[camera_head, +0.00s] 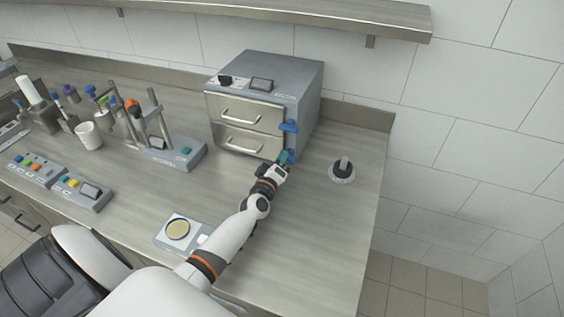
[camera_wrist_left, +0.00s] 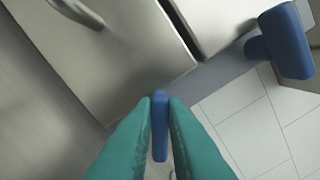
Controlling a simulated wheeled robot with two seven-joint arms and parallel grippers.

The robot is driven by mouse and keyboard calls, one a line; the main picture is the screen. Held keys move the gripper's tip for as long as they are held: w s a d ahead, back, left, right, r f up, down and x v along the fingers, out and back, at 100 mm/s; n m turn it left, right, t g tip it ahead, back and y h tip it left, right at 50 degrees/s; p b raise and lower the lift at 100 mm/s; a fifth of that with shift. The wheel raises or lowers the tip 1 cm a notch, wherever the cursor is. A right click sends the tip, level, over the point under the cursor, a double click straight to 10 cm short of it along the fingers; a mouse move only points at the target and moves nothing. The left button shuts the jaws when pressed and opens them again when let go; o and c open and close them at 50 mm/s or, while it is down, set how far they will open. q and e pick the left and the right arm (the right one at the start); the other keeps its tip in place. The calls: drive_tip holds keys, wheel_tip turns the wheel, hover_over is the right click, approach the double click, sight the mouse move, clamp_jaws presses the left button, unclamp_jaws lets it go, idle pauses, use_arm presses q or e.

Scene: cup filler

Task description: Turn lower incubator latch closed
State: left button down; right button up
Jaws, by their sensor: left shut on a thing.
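The grey incubator (camera_head: 262,92) stands on the bench with two steel drawers, one above the other. The upper blue latch (camera_head: 289,127) is at the right edge of its front; it also shows at the right of the left wrist view (camera_wrist_left: 286,42). The lower blue latch (camera_wrist_left: 160,124) is between the teal fingertips of my left gripper (camera_wrist_left: 160,112), which is shut on it. In the head view my left gripper (camera_head: 284,161) is at the lower right front corner of the incubator and partly covers the lower latch. My right gripper is not in view.
A black knob on a white round base (camera_head: 342,170) is right of the incubator. A small device with a round dish (camera_head: 178,229) is near the front. Racks, a white cup (camera_head: 90,136) and control boxes (camera_head: 82,190) fill the left. A shelf (camera_head: 300,14) hangs above.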

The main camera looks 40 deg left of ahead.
use_arm(q)
drive_tip(key=n, duration=0.1)
drive_tip(key=n+b, duration=0.1)
drive_tip(key=n, duration=0.1)
drive_tip(key=shift+f+n, duration=0.3)
drive_tip(key=shift+f, duration=0.05)
drive_tip(key=shift+a+f+n+b, duration=0.1)
drive_tip(key=shift+n+b, duration=0.65)
drive_tip(key=shift+n, duration=0.85)
drive_tip(key=c, duration=1.5)
unclamp_jaws()
drive_tip(key=shift+o, duration=0.2)
drive_tip(key=v, duration=1.2)
drive_tip(key=shift+s+b, duration=0.1)
drive_tip(key=shift+b, duration=0.2)
